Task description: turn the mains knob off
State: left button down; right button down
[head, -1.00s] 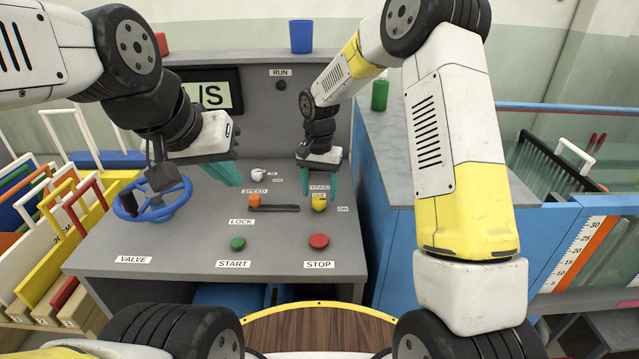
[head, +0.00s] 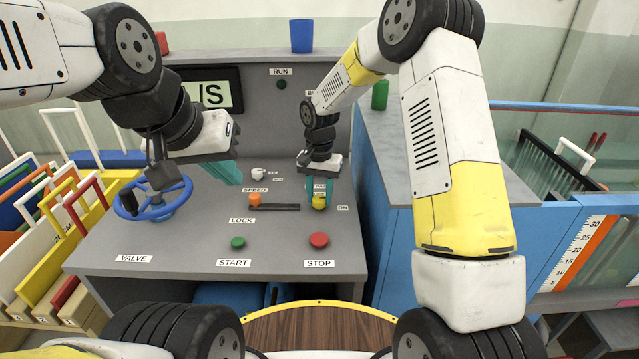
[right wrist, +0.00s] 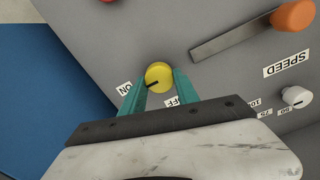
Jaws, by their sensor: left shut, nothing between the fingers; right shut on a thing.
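The yellow mains knob (right wrist: 158,76) is on the grey desk panel, with a dark pointer line on its top. The line points towards the ON label (right wrist: 124,88). In the head view the knob (head: 319,203) shows below my right gripper (head: 317,196). In the right wrist view the teal fingers of my right gripper (right wrist: 160,86) are shut on the knob, one at each side. The OFF label (right wrist: 178,102) is partly hidden by a finger. My left gripper (head: 227,173) is shut and empty above the panel, between the valve wheel and the knob.
An orange speed slider (head: 254,200) sits left of the knob in its slot. A green start button (head: 237,243) and red stop button (head: 319,240) are nearer the front edge. A blue valve wheel (head: 153,199) stands at the left. A small white dial (right wrist: 296,97) is beside the slider.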

jog(key=shift+n, duration=0.3)
jog(key=n, duration=0.3)
jog(key=shift+a+n, duration=0.1)
jog(key=shift+n, duration=0.2)
jog(key=n, duration=0.4)
jog(key=shift+n, duration=0.3)
jog(key=n, duration=0.4)
jog(key=shift+a+n, duration=0.15)
jog(key=shift+n, duration=0.15)
jog(key=shift+s+r+n, duration=0.1)
jog(key=shift+n, duration=2.1)
jog(key=c, duration=0.9)
grip_release()
